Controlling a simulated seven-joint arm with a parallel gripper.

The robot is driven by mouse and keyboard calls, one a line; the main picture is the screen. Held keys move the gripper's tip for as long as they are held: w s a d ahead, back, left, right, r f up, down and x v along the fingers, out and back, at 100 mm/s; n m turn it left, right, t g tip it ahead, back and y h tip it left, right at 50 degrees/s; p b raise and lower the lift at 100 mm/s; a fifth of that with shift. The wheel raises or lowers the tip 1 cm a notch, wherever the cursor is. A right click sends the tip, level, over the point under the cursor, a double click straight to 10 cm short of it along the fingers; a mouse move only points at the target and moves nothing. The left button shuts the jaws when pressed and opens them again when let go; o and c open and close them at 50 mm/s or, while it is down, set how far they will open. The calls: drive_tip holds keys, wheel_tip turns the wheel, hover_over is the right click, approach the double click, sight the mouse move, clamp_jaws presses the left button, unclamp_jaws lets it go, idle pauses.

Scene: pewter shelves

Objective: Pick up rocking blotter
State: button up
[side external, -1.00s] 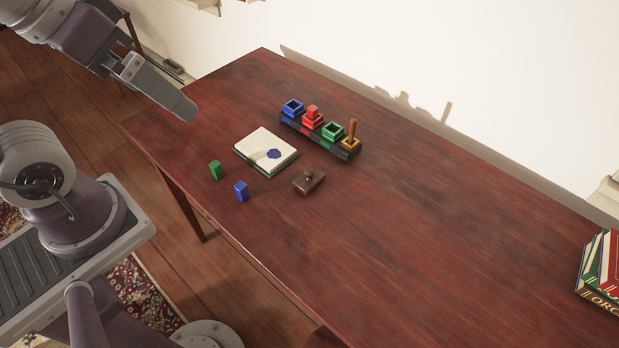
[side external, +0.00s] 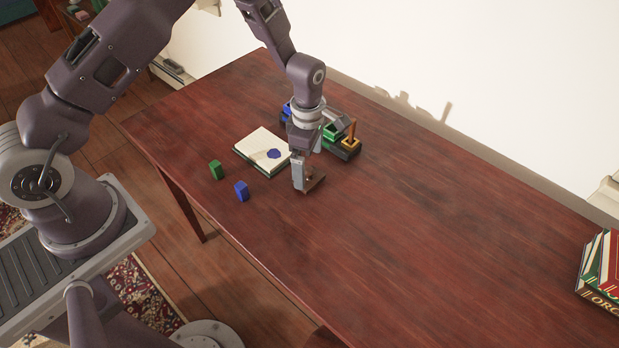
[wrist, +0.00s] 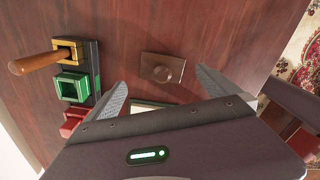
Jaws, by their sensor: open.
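The rocking blotter (wrist: 162,68) is a small dark brown block with a round knob on top. In the wrist view it lies on the table just beyond my open fingers, roughly in line with the gap between them. In the side view the blotter (side external: 316,184) is mostly hidden behind my gripper (side external: 306,188), which is low over it. My gripper (wrist: 162,90) is open, with its two grey fingers spread apart and nothing between them but table and part of the notebook. I cannot tell from these views whether a finger touches the blotter.
The notebook (side external: 262,143) with a blue blot lies left of my gripper. A dark rack (wrist: 93,75) with coloured square holders and a wooden-handled stamp (wrist: 38,61) stands close by. A green block (side external: 215,170) and blue block (side external: 241,191) stand left. Books (side external: 602,265) lie far right.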

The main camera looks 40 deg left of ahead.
sight(310, 169)
drive_tip(key=f, duration=0.4)
drive_tip(key=shift+s+d, duration=0.1)
drive_tip(key=shift+d, duration=0.25)
drive_tip(key=c, duration=1.4)
drive_tip(key=shift+r, duration=0.1)
wheel_tip(310, 169, up, 10)
drive_tip(key=shift+f, duration=0.1)
